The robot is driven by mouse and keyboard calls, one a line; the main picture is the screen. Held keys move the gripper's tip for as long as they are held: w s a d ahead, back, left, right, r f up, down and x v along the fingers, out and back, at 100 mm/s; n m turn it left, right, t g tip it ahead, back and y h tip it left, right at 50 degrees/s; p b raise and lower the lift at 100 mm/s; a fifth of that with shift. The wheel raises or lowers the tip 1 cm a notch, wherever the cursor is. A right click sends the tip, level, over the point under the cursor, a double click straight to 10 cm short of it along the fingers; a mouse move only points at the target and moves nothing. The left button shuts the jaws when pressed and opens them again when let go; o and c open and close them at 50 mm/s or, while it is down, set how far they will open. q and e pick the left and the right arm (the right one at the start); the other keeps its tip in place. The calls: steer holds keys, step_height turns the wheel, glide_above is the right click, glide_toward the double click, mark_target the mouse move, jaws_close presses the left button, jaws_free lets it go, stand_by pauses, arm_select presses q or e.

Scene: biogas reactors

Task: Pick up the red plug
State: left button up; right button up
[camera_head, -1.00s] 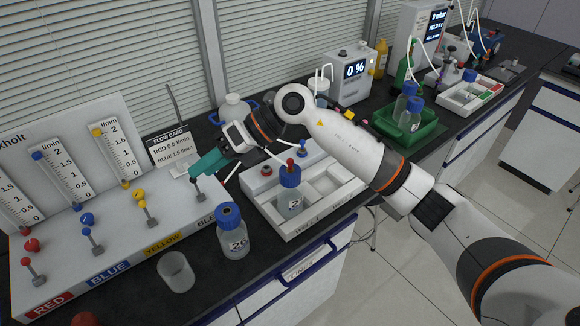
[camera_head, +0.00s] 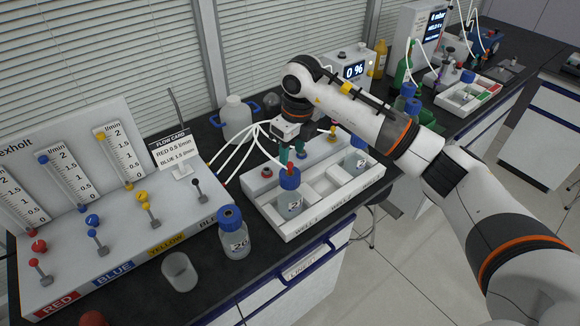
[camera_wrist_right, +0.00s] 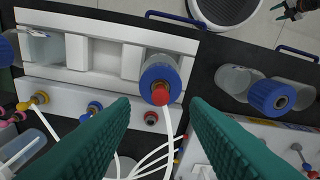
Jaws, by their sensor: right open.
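The red plug (camera_head: 290,168) sits upright on the blue cap of a clear bottle (camera_head: 290,203) in the near-left well of the white rack. In the right wrist view the red plug (camera_wrist_right: 160,97) shows at the middle of the blue cap, with a white tube running from it. My right gripper (camera_head: 292,155) is above this bottle, pointing down, with teal fingers apart. In the right wrist view the plug appears in the gap between the fingertips (camera_wrist_right: 160,108); whether they are level with it I cannot tell. My left gripper is not in view.
The white rack (camera_head: 318,222) holds another blue-capped bottle (camera_head: 356,158) at its right. Red, blue and yellow fittings line its back edge. Bottle 26 (camera_head: 236,240) and an empty beaker (camera_head: 179,272) stand in front of the flowmeter panel (camera_head: 140,240). White tubes (camera_head: 255,135) run behind the gripper.

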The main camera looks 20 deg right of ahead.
mark_target(291, 163)
step_height(291, 163, down, 4)
steer(key=shift+w+a+f+p, duration=0.15)
steer(key=shift+f+p, duration=0.05)
steer(key=shift+p, duration=1)
steer(key=shift+f, duration=0.3)
jaws_close()
